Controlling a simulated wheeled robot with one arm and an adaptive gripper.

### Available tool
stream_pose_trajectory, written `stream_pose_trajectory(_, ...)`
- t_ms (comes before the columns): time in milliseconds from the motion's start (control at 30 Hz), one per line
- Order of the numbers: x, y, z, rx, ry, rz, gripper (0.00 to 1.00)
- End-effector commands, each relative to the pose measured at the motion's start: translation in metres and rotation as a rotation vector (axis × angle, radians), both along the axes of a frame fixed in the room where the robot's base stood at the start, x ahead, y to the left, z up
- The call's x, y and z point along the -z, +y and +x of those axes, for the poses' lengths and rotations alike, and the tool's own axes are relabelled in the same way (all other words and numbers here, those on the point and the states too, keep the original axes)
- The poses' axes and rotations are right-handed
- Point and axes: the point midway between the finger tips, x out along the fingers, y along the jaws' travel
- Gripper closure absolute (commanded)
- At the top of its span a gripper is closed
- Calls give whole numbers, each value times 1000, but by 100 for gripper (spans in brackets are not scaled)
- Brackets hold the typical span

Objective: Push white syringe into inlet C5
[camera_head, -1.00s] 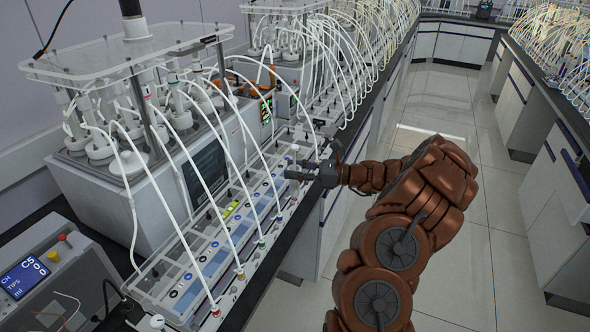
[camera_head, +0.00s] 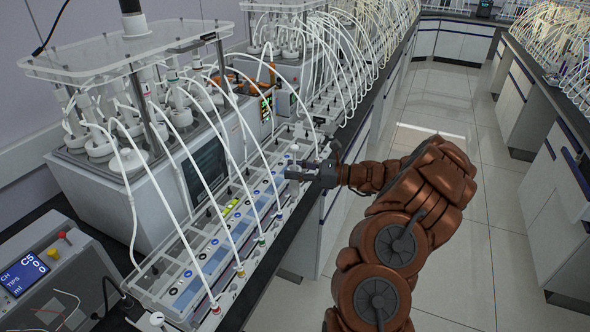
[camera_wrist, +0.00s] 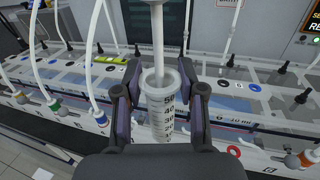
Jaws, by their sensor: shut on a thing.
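A clear syringe barrel with black scale marks and a white rim (camera_wrist: 162,110) stands upright between the fingers of my gripper (camera_wrist: 158,82) in the wrist view. My gripper is shut on it. A white plunger rod (camera_wrist: 156,40) rises from the barrel. The syringe's lower end is hidden behind my gripper's palm. In the head view my gripper (camera_head: 293,171) is over the front edge of the long inlet tray (camera_head: 233,222). Inlets with coloured collars line its front, such as a blue one (camera_wrist: 101,117). I cannot tell which inlet is C5.
A control box (camera_head: 45,268) at lower left has a blue screen reading C5. Curved white tubes (camera_head: 190,165) arch from the reactors (camera_head: 110,140) to the tray, on both sides of my gripper. The aisle floor (camera_head: 450,250) on the right is clear.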

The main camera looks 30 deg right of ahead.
Motion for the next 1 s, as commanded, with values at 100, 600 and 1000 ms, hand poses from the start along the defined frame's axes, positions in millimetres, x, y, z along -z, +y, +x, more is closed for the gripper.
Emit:
stream_pose_trajectory(100, 1, 0, 0, 0, 1, -1, 91)
stream_pose_trajectory(600, 0, 0, 0, 0, 0, 0, 37)
stream_pose_trajectory(1000, 1, -2, -1, 1, 0, 0, 31)
